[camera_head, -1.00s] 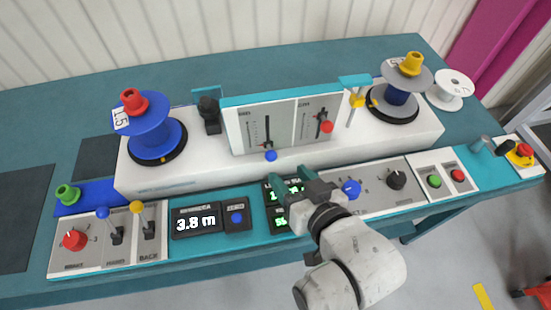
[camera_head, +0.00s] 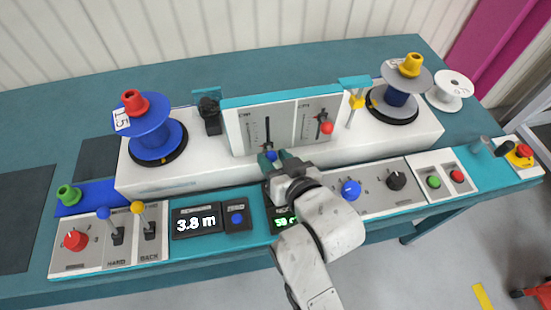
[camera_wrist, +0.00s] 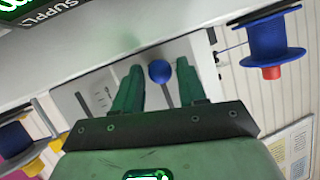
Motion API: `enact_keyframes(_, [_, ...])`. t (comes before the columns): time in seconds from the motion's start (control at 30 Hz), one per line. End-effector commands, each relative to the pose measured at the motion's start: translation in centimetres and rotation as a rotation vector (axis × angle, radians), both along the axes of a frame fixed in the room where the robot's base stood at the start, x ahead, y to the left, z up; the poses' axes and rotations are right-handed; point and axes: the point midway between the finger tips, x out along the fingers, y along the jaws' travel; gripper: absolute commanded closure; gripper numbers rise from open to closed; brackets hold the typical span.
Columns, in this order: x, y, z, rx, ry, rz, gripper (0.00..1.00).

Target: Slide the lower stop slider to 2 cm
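The upright slider panel (camera_head: 284,122) on the white housing carries two vertical slots with scales. The left slider has a blue ball knob (camera_head: 271,155) low on its slot. The right slider has a red knob (camera_head: 327,128) set higher. The labels are too small to read, so I cannot tell which is the lower stop. My gripper (camera_head: 273,160) is at the blue knob. In the wrist view, the blue knob (camera_wrist: 159,71) sits between the two green fingers of my gripper (camera_wrist: 160,82), with narrow gaps on both sides. The fingers are open and do not visibly touch it.
A blue reel (camera_head: 147,135) stands left of the panel and a grey reel (camera_head: 398,92) right. A yellow-knobbed post (camera_head: 357,102) is close to the panel's right end. Below lie a 3.8 m display (camera_head: 195,222), a blue dial (camera_head: 351,190) and two levers (camera_head: 117,233).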

Motion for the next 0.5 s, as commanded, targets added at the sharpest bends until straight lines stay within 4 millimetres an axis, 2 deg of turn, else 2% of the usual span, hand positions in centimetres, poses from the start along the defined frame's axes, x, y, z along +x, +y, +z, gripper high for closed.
enact_keyframes(0.07, [-0.01, -0.01, -0.01, 0.0, 0.0, 0.0, 0.67])
enact_keyframes(0.4, [-0.02, -0.02, 0.0, 0.0, 0.0, 0.0, 0.99])
enact_keyframes(0.5, [-0.01, -0.03, -0.01, 0.0, 0.0, 0.0, 1.0])
